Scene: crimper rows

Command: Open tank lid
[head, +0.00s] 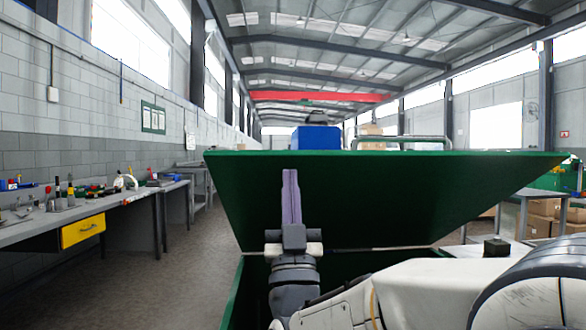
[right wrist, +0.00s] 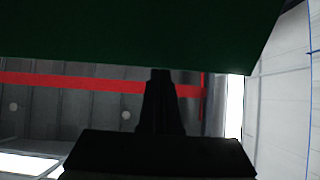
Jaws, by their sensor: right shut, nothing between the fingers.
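The green tank lid (head: 375,185) stands raised and tilted in the middle of the head view, its dark underside facing me. The green tank (head: 240,285) shows below it, mostly hidden by my right arm. My right gripper (head: 290,177) is shut and empty, fingers pointing up in front of the lid's underside. I cannot tell whether the fingertips touch the lid. In the right wrist view the lid (right wrist: 140,35) fills the top, above the dark closed fingers (right wrist: 160,75). My left gripper is not in view.
A workbench (head: 100,210) with tools and a yellow drawer (head: 83,230) runs along the left wall. A blue box (head: 316,137) and a metal rail (head: 400,138) show above the lid's top edge. Cardboard boxes (head: 540,220) stand at right. The floor (head: 175,270) at left is clear.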

